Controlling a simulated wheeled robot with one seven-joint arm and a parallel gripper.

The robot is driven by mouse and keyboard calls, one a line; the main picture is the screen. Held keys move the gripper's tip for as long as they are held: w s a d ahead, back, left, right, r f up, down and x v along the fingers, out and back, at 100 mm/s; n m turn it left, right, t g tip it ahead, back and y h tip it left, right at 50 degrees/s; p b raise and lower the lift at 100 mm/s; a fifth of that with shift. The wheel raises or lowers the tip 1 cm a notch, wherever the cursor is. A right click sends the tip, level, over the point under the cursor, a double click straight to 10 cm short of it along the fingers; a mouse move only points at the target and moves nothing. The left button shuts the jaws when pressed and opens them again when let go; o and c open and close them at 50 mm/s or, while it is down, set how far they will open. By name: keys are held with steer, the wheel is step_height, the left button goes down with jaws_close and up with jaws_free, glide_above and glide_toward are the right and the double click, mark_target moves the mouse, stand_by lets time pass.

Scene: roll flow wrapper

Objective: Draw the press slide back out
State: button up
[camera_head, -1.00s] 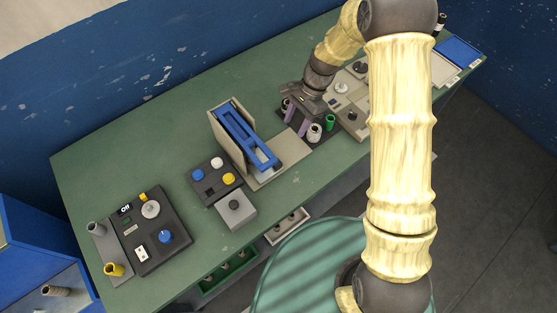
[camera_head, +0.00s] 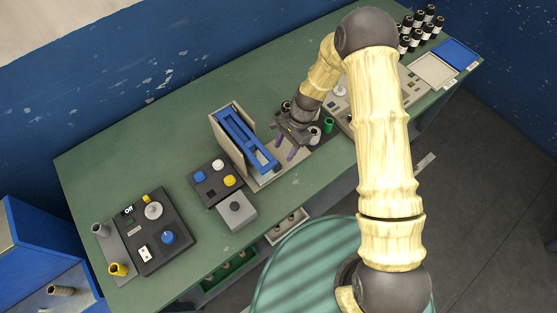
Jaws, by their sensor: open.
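The press (camera_head: 222,138) stands near the middle of the green bench, with a beige upright housing and a blue slotted frame (camera_head: 240,132) leaning out of it. The slide appears to be the pale plate (camera_head: 262,180) at its base; the blue frame covers part of it, and I cannot tell how far in it sits. My gripper (camera_head: 286,154) is open, pointing down just right of the blue frame's lower end. Its purple fingers hang over the plate's right side. I see nothing between them, and cannot tell whether they touch anything.
Left of the press are a button box (camera_head: 214,178), a grey block (camera_head: 236,211) and a dark control panel (camera_head: 157,235) reading "Off". A green cylinder (camera_head: 328,125) and a white one stand close right of my gripper. Dark bottles (camera_head: 416,28) stand at the back right. The bench's back left is clear.

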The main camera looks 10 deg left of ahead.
mark_target(277, 164)
steer(key=p+x, duration=0.2)
steer(key=x, duration=0.5)
steer(key=shift+s+f, duration=0.1)
steer(key=shift+f, duration=0.15)
